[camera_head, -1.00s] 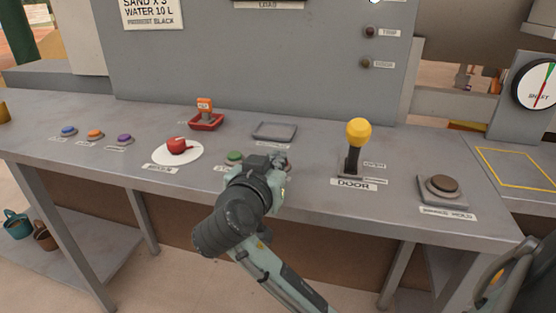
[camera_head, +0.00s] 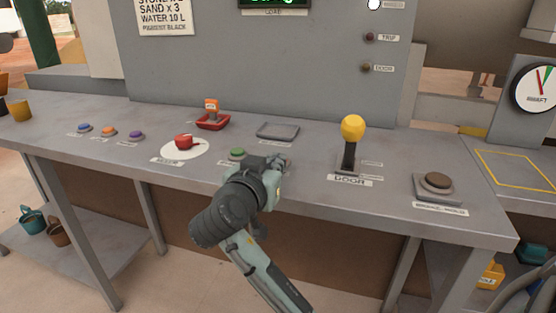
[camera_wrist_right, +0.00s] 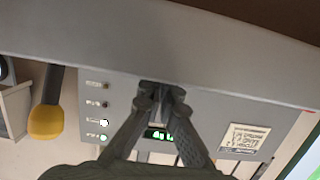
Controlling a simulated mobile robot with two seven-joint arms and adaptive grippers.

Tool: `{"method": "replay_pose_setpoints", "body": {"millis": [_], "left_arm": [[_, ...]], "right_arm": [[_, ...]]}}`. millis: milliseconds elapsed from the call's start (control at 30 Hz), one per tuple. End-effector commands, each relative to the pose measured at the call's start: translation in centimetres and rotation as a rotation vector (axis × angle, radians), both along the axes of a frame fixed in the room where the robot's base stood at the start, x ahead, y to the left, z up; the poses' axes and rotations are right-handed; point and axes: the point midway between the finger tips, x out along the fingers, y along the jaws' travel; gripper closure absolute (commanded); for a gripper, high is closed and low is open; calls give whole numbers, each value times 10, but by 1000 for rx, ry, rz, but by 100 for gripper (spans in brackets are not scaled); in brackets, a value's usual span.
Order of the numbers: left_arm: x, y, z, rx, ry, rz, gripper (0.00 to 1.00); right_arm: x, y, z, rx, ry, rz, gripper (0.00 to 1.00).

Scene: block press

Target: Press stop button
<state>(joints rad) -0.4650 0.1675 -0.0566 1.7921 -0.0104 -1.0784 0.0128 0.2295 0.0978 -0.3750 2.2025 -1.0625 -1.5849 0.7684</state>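No label that I can read says stop. A red knob (camera_head: 183,142) sits on a white disc on the grey console. A red square base (camera_head: 213,122) with an orange tagged piece on it is behind it. A green button (camera_head: 237,154) is just left of my right gripper (camera_head: 280,162), which is over the console's front part. In the right wrist view the gripper's fingers (camera_wrist_right: 161,92) converge, their tips close together, with nothing seen held. Whether they touch the console cannot be told. My left gripper is not in view.
A yellow-knobbed door lever (camera_head: 353,130) stands upright right of my gripper. Blue (camera_head: 84,128), orange (camera_head: 109,131) and purple (camera_head: 136,135) buttons are at left. A brown button (camera_head: 438,180) is at right. An empty shallow grey tray (camera_head: 277,131) lies behind the gripper.

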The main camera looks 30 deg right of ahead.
Motion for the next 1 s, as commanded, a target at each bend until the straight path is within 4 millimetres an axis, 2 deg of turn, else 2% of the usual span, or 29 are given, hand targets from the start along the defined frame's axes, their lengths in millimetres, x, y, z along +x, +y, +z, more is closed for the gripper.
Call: {"method": "replay_pose_setpoints", "body": {"millis": [33, 400, 600, 1000], "left_arm": [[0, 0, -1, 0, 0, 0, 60], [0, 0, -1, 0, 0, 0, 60], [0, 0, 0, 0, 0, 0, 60], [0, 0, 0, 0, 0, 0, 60]], "right_arm": [[-5, 10, -11, 17, 26, 8, 100], [-40, 48, 9, 8, 6, 5, 100], [-47, 54, 14, 5, 1, 3, 100], [-47, 53, 15, 3, -2, 1, 100]]}}
